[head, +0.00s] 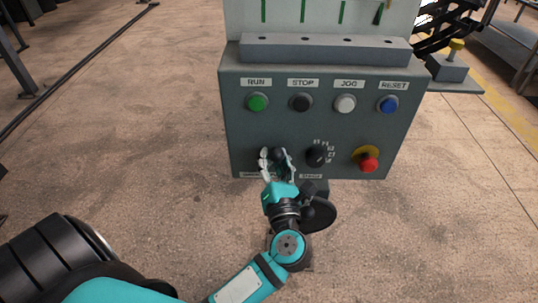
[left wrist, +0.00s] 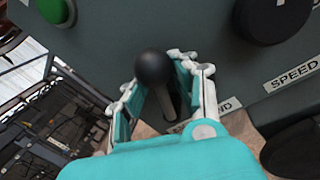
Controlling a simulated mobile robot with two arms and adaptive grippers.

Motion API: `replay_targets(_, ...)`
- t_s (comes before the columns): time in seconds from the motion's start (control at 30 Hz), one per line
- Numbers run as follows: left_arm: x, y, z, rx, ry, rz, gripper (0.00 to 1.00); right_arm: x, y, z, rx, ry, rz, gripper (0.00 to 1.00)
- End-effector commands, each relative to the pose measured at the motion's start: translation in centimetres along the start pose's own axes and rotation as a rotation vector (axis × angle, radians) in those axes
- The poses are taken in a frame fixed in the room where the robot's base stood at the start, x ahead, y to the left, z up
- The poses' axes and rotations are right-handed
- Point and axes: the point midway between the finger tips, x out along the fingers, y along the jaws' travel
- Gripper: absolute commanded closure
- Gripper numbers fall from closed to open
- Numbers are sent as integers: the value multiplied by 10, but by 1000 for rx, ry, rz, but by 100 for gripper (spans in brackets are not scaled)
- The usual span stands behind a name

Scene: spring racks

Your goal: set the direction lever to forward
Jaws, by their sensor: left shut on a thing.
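The direction lever (left wrist: 153,69) is a short light rod with a black ball knob, at the lower left of the grey control panel (head: 238,132). My left gripper (head: 275,160) is at the lever, and its fingers stand on both sides of it. In the left wrist view, the gripper (left wrist: 160,98) is shut on the lever, with the ball showing at the fingertips. The lever's label is mostly hidden behind the gripper, so its set position cannot be read. My right gripper is not in view.
Beside the lever are a black speed knob (head: 317,155) and a red emergency button (head: 369,163) on a yellow ring. Above are green (head: 257,102), black (head: 301,102), white (head: 346,103) and blue (head: 388,104) buttons.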

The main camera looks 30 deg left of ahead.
Motion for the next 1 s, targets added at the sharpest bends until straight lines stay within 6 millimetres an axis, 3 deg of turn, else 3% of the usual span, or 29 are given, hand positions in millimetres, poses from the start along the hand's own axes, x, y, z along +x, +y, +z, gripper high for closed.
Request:
replay_targets(0.73,-2,-6,-1,98,-18,-4,100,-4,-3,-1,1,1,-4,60)
replay_targets(0.77,-2,-6,-1,98,-18,-4,72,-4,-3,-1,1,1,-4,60)
replay_targets(1.0,-2,-6,-1,98,-19,-2,44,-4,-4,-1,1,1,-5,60)
